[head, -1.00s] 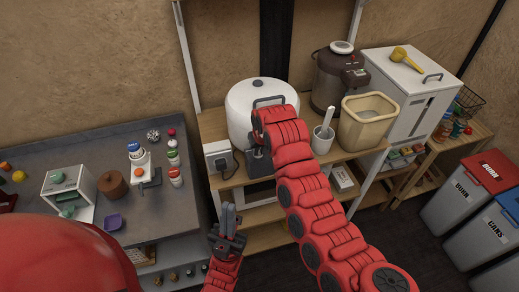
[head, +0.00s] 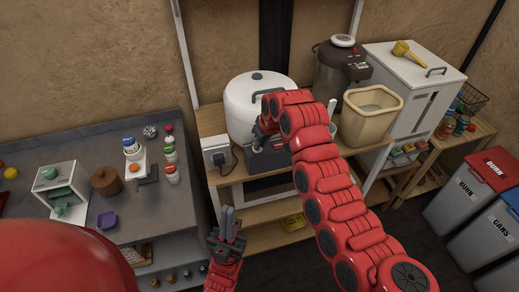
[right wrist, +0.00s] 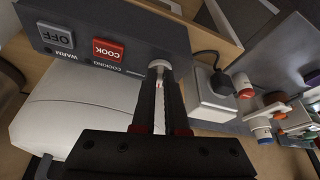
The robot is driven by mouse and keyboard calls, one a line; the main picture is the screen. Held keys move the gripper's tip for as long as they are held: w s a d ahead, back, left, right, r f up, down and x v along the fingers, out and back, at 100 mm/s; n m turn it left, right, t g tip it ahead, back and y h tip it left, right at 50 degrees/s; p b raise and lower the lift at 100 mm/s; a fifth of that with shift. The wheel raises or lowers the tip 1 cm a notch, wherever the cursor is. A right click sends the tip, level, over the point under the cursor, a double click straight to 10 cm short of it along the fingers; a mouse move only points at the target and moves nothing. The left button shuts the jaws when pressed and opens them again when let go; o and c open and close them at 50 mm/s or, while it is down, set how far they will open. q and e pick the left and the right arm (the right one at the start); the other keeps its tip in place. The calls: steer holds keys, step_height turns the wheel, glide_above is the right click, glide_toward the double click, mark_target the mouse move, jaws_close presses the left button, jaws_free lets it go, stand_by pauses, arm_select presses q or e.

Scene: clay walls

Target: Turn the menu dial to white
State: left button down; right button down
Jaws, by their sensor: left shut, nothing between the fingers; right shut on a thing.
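The white cooker (head: 240,105) with its round lid stands on the wooden shelf. Its dark front panel (head: 262,160) is partly behind my right arm. In the right wrist view the panel (right wrist: 130,47) carries a grey OFF button (right wrist: 56,36), a red COOK button (right wrist: 107,50) and a small pale dial (right wrist: 158,66) with a red mark. My right gripper (right wrist: 159,82) is shut on this dial; in the head view the right gripper (head: 262,133) is at the panel. The dial's menu labels cannot be read. My left gripper (head: 228,225) is shut and empty in front of the shelf.
A white socket box (head: 215,153) with a black plug stands left of the panel. A tan bin (head: 370,118) and a dark urn (head: 340,72) stand to the right. A grey counter (head: 140,228) with small items is at left.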

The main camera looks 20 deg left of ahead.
steer(key=n+b, duration=0.2)
steer(key=shift+w+d+f+n+g+y, duration=0.2)
steer(key=shift+n+g+y, duration=0.1)
steer(key=shift+g, duration=0.1)
steer(key=shift+w+r+n+g+b, duration=0.1)
steer(key=shift+n+g+b, duration=0.15)
steer(key=shift+n+b, duration=0.35)
steer(key=shift+w+r+n+g+b, duration=0.1)
steer(key=shift+n+g+b, duration=0.2)
steer(key=shift+n, duration=0.5)
steer(key=shift+y, duration=0.3)
steer(key=c, duration=0.9)
jaws_free()
steer(key=shift+c, duration=0.2)
steer(key=b+v, duration=0.2)
steer(key=v, duration=1.5)
steer(key=shift+r, duration=0.25)
